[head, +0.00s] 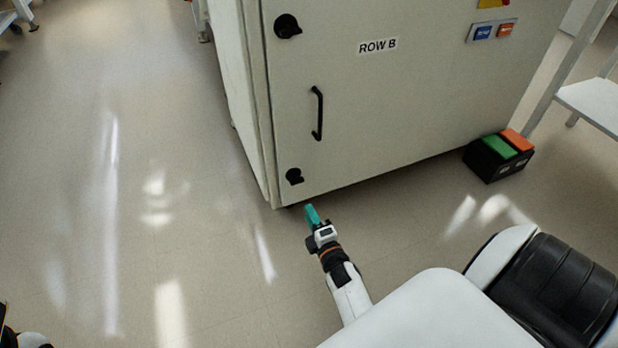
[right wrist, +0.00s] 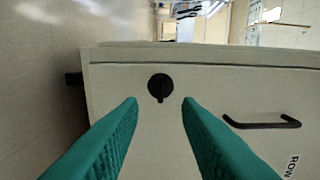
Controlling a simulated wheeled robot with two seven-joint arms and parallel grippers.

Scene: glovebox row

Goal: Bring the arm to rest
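My right gripper (head: 312,214) is in front of the lower left corner of a pale cabinet marked ROW B (head: 400,110). In the right wrist view its two teal fingers (right wrist: 160,105) are spread apart with nothing between them. A round black knob (right wrist: 160,87) on the cabinet door shows beyond the gap between the fingertips, and the fingers look clear of it. My left gripper (head: 5,325) shows only as a dark sliver at the lower left edge of the head view, so its fingers cannot be made out.
The door has a black bar handle (head: 317,113) and black knobs at top (head: 287,26) and bottom (head: 294,176). A black box with green and orange pads (head: 499,157) sits on the floor at right. A white shelf stand (head: 590,100) is beyond it. The floor at left is clear.

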